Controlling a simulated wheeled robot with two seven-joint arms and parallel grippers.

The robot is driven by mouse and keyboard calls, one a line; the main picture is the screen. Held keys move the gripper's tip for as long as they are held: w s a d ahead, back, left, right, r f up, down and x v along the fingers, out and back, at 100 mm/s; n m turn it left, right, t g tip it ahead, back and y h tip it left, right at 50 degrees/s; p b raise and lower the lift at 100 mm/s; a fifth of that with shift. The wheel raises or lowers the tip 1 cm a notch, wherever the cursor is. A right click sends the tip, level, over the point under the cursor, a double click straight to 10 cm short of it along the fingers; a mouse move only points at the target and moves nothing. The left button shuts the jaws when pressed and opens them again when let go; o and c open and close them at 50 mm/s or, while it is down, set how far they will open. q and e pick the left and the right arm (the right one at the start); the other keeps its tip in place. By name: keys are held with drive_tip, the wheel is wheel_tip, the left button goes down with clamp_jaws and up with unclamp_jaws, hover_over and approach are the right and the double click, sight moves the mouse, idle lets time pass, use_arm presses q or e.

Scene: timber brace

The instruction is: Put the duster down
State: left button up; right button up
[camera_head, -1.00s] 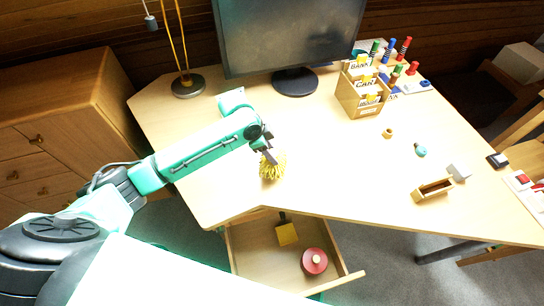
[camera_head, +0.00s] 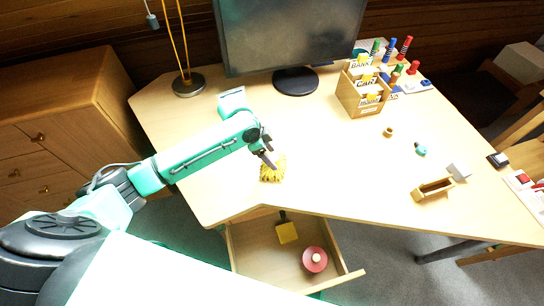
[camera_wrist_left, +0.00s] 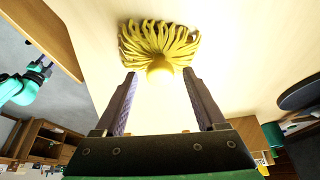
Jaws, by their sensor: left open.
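The duster (camera_head: 273,170) is a yellow, mop-like tuft of strands. It rests on the desk near the front edge, above the open drawer. In the left wrist view the duster (camera_wrist_left: 160,40) lies just beyond the fingertips, its rounded yellow knob facing my gripper. My left gripper (camera_head: 268,157) is right beside it in the head view. In the left wrist view my left gripper (camera_wrist_left: 160,76) has its two fingers wide apart, with nothing between them but the knob near the tips. My right gripper (camera_wrist_left: 40,68) shows small at the left of the wrist view; its jaws are too small to judge.
The open drawer (camera_head: 262,265) below holds a red round lidded thing (camera_head: 314,260) and a yellow-headed brush (camera_head: 287,232). A monitor (camera_head: 292,40), a lamp base (camera_head: 188,84) and a card box (camera_head: 362,92) stand farther back. The desk around the duster is clear.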

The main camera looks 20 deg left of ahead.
use_arm(q)
drive_tip(key=v, duration=1)
drive_tip(key=shift+r, duration=0.25)
